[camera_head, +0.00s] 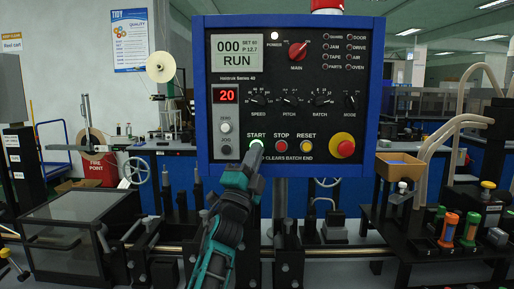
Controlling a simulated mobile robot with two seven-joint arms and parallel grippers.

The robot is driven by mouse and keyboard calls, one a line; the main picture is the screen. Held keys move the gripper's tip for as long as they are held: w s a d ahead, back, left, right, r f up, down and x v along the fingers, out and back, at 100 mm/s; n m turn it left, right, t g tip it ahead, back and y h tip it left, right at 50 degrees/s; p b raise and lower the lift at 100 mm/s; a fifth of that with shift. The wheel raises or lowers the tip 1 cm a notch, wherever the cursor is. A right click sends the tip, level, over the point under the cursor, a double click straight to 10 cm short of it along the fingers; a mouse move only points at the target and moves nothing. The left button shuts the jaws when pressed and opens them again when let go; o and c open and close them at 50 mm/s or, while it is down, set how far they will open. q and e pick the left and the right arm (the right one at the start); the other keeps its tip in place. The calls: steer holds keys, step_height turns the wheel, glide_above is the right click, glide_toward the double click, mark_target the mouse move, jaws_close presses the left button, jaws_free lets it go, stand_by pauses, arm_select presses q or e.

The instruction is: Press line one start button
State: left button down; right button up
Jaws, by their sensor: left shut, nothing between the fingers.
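The control panel (330,110) is a black face in a blue frame, straight ahead. Its green START button (256,142) is lit at the lower left of the panel. My left gripper (256,150) is shut and empty, with its tip at the START button's lower edge. It covers part of the button, and I cannot tell if it presses it. The display (238,54) reads "000" and "RUN". My right gripper is not in view.
Red STOP (281,146) and yellow RESET (307,146) buttons sit right of START. A large red mushroom button (342,146) with a yellow collar is farther right. Black machine frames and rails stand below. Coloured screwdriver-like handles (447,228) stand at the right.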

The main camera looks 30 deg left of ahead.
arm_select(q)
steer(key=s+d, duration=0.1)
steer(key=s+d+p, duration=0.1)
steer(key=s, duration=0.1)
steer(key=s+d, duration=0.1)
steer(key=s, duration=0.1)
steer(key=shift+p, duration=0.4)
steer(key=shift+s+d, duration=0.1)
steer(key=shift+s, duration=0.05)
stand_by(0.6)
